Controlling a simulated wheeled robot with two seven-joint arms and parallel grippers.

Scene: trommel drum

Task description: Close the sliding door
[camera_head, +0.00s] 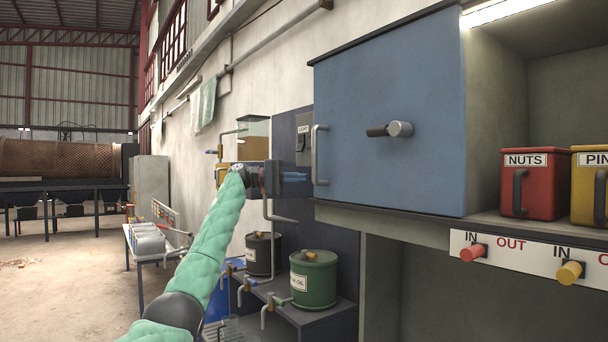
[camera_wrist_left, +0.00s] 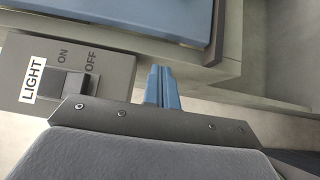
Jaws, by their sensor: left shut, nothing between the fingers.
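The blue sliding door (camera_head: 425,85) covers the left part of the wall cabinet, and the right part stands open. A blue edge of the door also shows at the top of the left wrist view (camera_wrist_left: 160,12). My left gripper (camera_head: 306,177) is shut and empty, just left of the lower part of the bar handle. Its blue fingertips also show in the left wrist view (camera_wrist_left: 162,74). I cannot tell whether they touch the handle. My right gripper is out of view.
A light switch (camera_head: 303,138) sits on the dark panel just behind my left gripper. A red NUTS bin (camera_head: 536,162) and a yellow bin (camera_head: 592,170) stand in the open part. Red and yellow buttons sit below them. Oil drums (camera_head: 314,285) stand lower, beneath the gripper.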

